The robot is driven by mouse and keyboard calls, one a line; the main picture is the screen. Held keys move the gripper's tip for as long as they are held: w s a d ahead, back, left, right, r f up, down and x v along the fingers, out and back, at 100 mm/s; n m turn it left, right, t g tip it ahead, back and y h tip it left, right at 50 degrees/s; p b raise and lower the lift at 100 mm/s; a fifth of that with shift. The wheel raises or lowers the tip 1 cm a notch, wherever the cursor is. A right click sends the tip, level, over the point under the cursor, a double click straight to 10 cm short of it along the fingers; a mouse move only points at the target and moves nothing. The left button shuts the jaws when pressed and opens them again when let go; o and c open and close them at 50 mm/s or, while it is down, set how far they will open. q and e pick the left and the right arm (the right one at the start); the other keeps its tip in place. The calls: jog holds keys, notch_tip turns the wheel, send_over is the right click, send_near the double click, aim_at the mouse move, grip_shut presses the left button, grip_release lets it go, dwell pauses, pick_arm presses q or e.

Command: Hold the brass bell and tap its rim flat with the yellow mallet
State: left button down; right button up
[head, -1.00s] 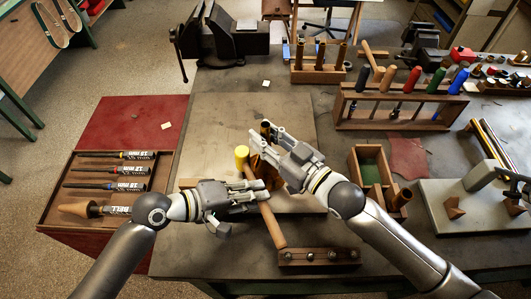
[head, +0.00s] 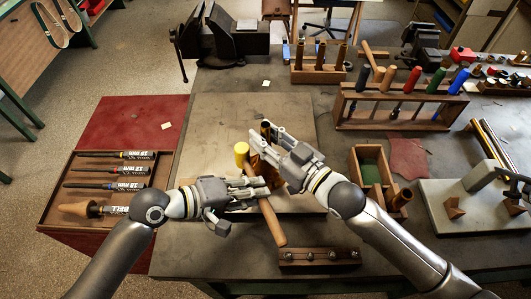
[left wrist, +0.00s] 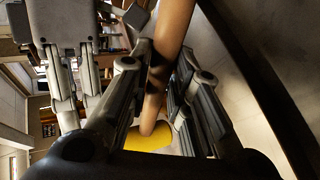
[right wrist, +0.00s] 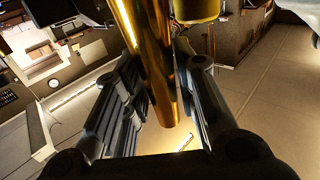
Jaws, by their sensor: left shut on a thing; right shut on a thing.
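The brass bell (head: 266,128) stands over the pale board, its narrow tube showing beside my right fingers and its lower part mostly hidden. My right gripper (head: 256,148) is shut on its tube; the brass tube (right wrist: 150,60) passes between the fingers in the right wrist view. My left gripper (head: 262,188) is shut on the wooden handle of the yellow mallet (head: 275,225). The mallet's yellow head (head: 241,147) is up, just left of the bell. In the left wrist view the handle (left wrist: 170,45) runs between my fingers. Whether head and bell rim touch is hidden.
The pale board (head: 215,120) has free room on its left. A block with knobs (head: 320,256) lies at the bench's front edge. A wooden box (head: 365,165) and a rack of coloured handles (head: 400,120) stand at right. A tool tray (head: 62,215) lies at left.

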pick_arm(q)
notch_tip(320, 180, down, 3)
jog(key=shift+r, duration=1.55)
pick_arm(e)
jog(key=o, duration=1.1)
jog(key=v, duration=1.2)
